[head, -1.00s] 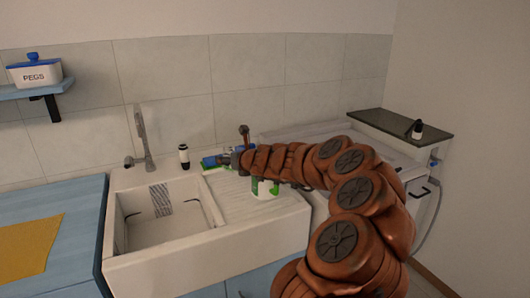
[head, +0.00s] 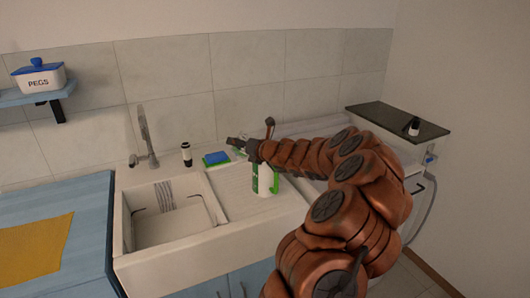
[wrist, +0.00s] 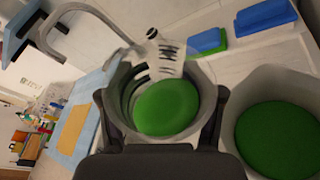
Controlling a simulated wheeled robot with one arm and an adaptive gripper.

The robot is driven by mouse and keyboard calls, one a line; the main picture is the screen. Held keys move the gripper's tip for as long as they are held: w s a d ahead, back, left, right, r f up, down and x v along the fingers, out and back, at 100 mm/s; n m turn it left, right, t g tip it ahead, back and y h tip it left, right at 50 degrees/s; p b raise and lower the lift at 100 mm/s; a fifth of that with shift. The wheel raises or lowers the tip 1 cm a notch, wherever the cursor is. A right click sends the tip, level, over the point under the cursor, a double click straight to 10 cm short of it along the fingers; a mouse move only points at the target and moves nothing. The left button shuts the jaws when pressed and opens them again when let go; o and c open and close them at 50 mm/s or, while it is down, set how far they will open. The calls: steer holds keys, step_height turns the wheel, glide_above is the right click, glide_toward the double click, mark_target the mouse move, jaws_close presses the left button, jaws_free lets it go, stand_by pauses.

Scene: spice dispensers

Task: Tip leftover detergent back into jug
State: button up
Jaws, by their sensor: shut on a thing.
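My gripper (head: 243,147) is over the sink's drainboard. In the wrist view its two dark fingers (wrist: 163,118) are shut on a grey cup (wrist: 204,75), one on each side. Green detergent (wrist: 167,107) lies in the cup. A second grey, open-topped vessel (wrist: 232,110) with green liquid stands close to the right of the cup in that view. In the head view a white jug with green markings (head: 264,182) stands on the drainboard just below my gripper. I cannot tell for sure whether it is that second vessel. My gripper largely hides the cup in the head view.
A blue sponge (head: 216,157) on something green lies left of my gripper. A small black-and-white bottle (head: 187,154) and the tap (head: 147,140) stand behind the sink basin (head: 170,222). A worktop with a yellow cloth (head: 36,247) is at the left.

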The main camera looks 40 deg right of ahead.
mark_target(246, 135)
steer(key=shift+s+d+r+m+t+p, duration=0.1)
steer(key=shift+d+r+m+t+p, duration=0.3)
steer(key=shift+m, duration=0.3)
stand_by(0.4)
steer(key=shift+a+r+m+t+y, duration=0.15)
steer(key=shift+r+m+t+y, duration=0.2)
steer(key=shift+r+m, duration=0.35)
stand_by(0.5)
steer(key=shift+f+m+t+b, duration=0.35)
steer(key=shift+f+m+b, duration=0.25)
steer(key=shift+m, duration=0.2)
stand_by(0.4)
steer(key=shift+s+r+m+t, duration=0.1)
steer(key=shift+r+m+t, duration=0.35)
steer(key=shift+m, duration=0.35)
stand_by(0.9)
steer(key=shift+s+d+r+m+t+p, duration=0.2)
steer(key=shift+d+m+p, duration=0.3)
steer(key=shift+p, duration=0.75)
steer(key=shift+s+d+r+m+t+p, duration=0.15)
steer(key=shift+d+r+m+p, duration=0.25)
steer(key=shift+p, duration=0.85)
steer(key=shift+d+r+m+p, duration=0.15)
steer(key=shift+m+p, duration=0.45)
steer(key=shift+p, duration=0.6)
